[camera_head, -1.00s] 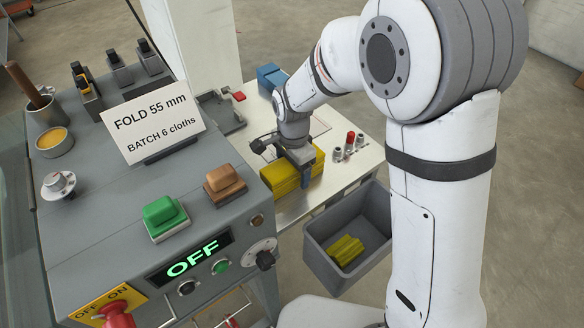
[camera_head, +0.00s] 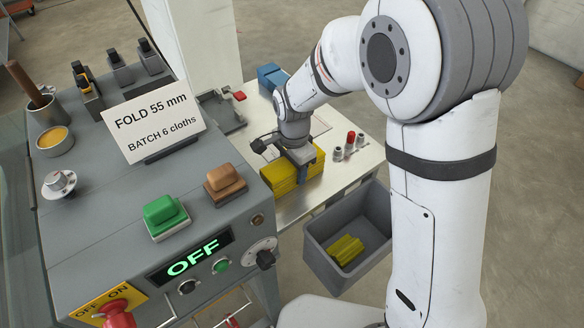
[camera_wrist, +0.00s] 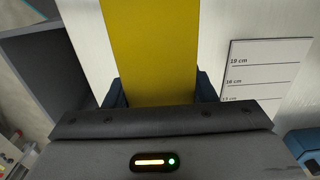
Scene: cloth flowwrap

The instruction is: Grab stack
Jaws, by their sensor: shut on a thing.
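The stack of yellow folded cloths (camera_head: 281,178) lies on the metal table beside the machine, in the head view. It also shows in the wrist view as a yellow band (camera_wrist: 157,45) running away between the fingers. My gripper (camera_head: 303,168) is over the stack and shut on it, with one blue finger visible at its near side. In the wrist view the blue fingers (camera_wrist: 160,90) stand at both sides of the yellow cloth. The gripper body hides the middle of the stack.
Small knobs, one red (camera_head: 350,138), stand right of the stack. The machine panel (camera_head: 100,225) with an OFF display is at left. A ruled sheet (camera_wrist: 266,68) lies beside the stack.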

